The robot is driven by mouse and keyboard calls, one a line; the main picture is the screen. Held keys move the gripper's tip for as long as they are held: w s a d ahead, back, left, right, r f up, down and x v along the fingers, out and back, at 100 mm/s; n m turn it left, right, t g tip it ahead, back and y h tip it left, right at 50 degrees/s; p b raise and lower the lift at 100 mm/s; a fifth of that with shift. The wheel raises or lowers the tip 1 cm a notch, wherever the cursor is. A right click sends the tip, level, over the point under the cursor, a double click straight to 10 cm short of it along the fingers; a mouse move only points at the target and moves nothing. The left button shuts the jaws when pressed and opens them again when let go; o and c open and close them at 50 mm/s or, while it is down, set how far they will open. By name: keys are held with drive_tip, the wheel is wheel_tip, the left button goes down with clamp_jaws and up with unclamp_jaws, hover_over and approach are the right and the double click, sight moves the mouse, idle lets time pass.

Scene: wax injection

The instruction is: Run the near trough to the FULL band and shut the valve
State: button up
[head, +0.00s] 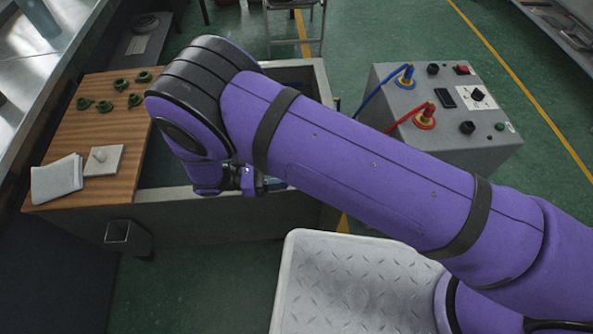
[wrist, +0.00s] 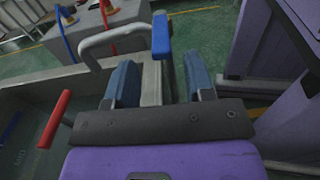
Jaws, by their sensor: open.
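My gripper (wrist: 158,72) is open, its two blue-grey fingers apart. A blue lever handle (wrist: 162,36) stands just past the fingertips, in line with the gap; I cannot tell whether they touch. A grey bar runs through the gap. A red lever handle (wrist: 54,118) is at the left. A curved grey pipe (wrist: 112,32) arches beside the blue handle. The trough (head: 235,212) is mostly hidden behind my arm in the head view. Its inside shows at left in the wrist view, with a dark blue band (wrist: 11,128) and faint lettering. The water level is unclear.
A grey control box (head: 450,130) with red and blue hose fittings stands right of the trough. A wooden top (head: 70,135) at left holds several green pieces, a white cloth (head: 57,179) and a pale plate (head: 104,161). Green floor is open at the back right.

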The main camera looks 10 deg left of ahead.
drive_tip(key=shift+v, duration=2.3)
